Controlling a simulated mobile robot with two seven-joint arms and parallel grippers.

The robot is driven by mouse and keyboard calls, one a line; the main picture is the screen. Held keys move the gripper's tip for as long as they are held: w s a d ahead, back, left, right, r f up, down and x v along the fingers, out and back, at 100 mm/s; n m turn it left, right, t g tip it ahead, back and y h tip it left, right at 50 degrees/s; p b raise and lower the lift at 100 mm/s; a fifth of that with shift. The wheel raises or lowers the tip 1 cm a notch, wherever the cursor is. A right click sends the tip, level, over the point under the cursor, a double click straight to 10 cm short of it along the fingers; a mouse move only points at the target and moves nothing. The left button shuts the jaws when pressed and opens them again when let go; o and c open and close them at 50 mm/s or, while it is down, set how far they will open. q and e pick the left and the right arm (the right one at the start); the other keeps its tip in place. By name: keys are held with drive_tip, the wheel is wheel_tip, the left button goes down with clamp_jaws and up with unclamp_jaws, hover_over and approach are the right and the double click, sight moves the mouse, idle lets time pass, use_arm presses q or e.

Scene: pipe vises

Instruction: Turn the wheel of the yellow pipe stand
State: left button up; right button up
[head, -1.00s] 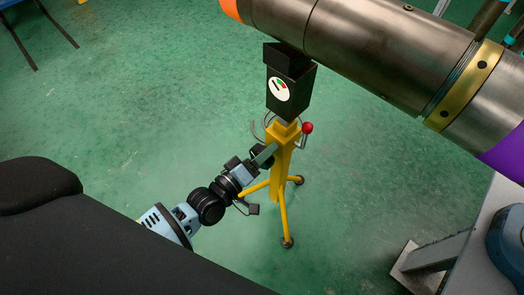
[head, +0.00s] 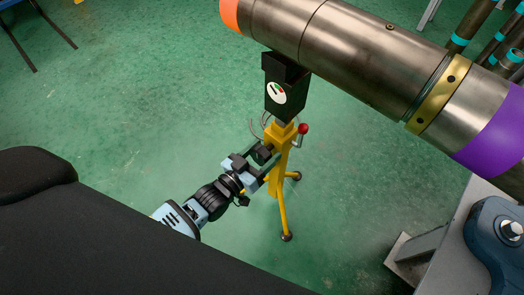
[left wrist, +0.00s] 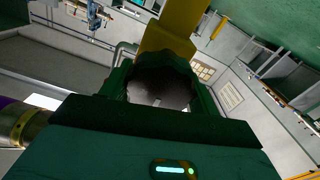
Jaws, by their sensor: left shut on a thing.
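The yellow pipe stand (head: 279,135) stands on three legs in the middle of the head view, its black head with a round gauge under a big steel pipe. Its wheel (head: 256,124) shows as a thin grey ring on the left side of the post, partly hidden. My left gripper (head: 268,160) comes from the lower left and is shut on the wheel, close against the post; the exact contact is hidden. In the left wrist view the yellow post (left wrist: 175,30) rises just beyond the dark fingers (left wrist: 160,90). My right gripper is not in view.
The steel pipe (head: 355,45) with orange, gold and purple bands spans the upper right above the stand. A red-knobbed crank (head: 303,128) sits on the post's right. A grey metal frame (head: 425,245) stands lower right.

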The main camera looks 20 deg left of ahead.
use_arm(q)
drive_tip(key=shift+m, duration=0.7)
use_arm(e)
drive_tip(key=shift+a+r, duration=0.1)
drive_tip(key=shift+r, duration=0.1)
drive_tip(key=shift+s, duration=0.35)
use_arm(q)
drive_tip(key=o, duration=1)
drive_tip(key=shift+s, duration=0.1)
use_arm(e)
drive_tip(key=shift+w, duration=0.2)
